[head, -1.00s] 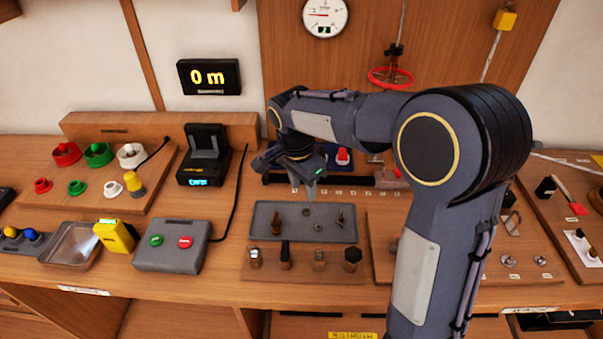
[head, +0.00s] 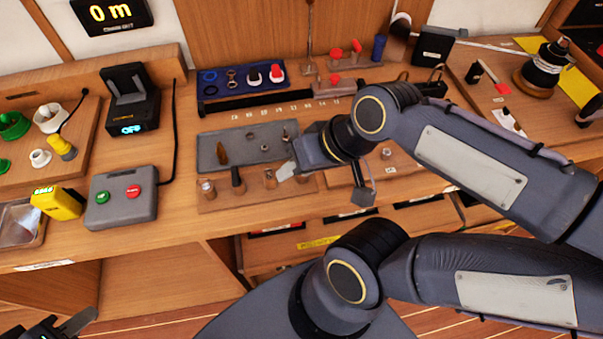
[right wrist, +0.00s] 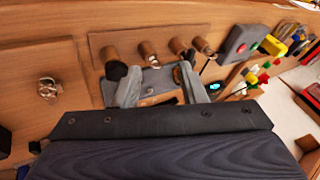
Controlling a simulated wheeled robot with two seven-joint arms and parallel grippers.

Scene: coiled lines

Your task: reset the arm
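My right gripper (head: 325,184) hangs over the front of the bench, to the right of the row of short posts (head: 238,180). Its two fingers are spread apart with nothing seen between them in the head view. In the right wrist view the right gripper (right wrist: 158,78) also shows its fingers apart, with the grey tray (right wrist: 158,84) beyond them. My left gripper (head: 50,328) is at the bottom left corner, low in front of the bench. It is partly cut off, so its opening is unclear.
A grey tray (head: 208,152) with small parts lies on the bench behind the posts. A blue tray (head: 212,84) stands further back. A grey button box (head: 122,197) and a yellow device (head: 60,208) are at left. Drawers (head: 425,215) lie below the right arm.

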